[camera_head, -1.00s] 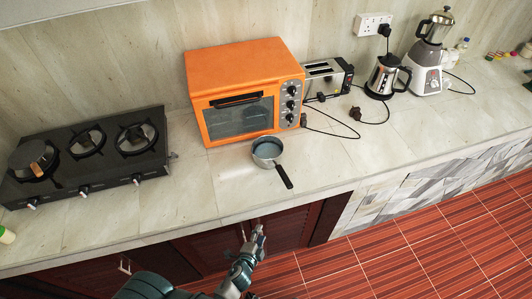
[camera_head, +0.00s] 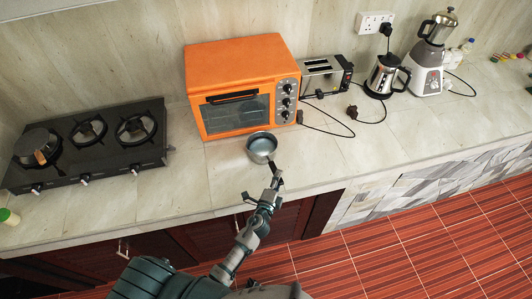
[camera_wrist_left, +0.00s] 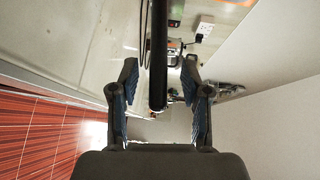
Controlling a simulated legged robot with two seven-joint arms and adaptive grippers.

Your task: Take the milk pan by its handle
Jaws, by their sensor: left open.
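The milk pan (camera_head: 261,150) is a small grey metal pot standing on the counter in front of the orange oven. Its black handle (camera_head: 273,168) points toward the counter's front edge, and its end is partly hidden by my left gripper. My left gripper (camera_head: 275,181) is at the handle's end, over the front edge of the counter. In the left wrist view the dark handle (camera_wrist_left: 158,55) runs between the two open fingers, with a gap on both sides. My right gripper is not in view.
The orange oven (camera_head: 240,80) stands behind the pan. A black gas stove (camera_head: 90,150) with another pan is at the left. A toaster (camera_head: 322,75), kettle (camera_head: 383,76) and blender (camera_head: 429,65) stand at the right, with loose cables (camera_head: 340,125). Counter beside the pan is clear.

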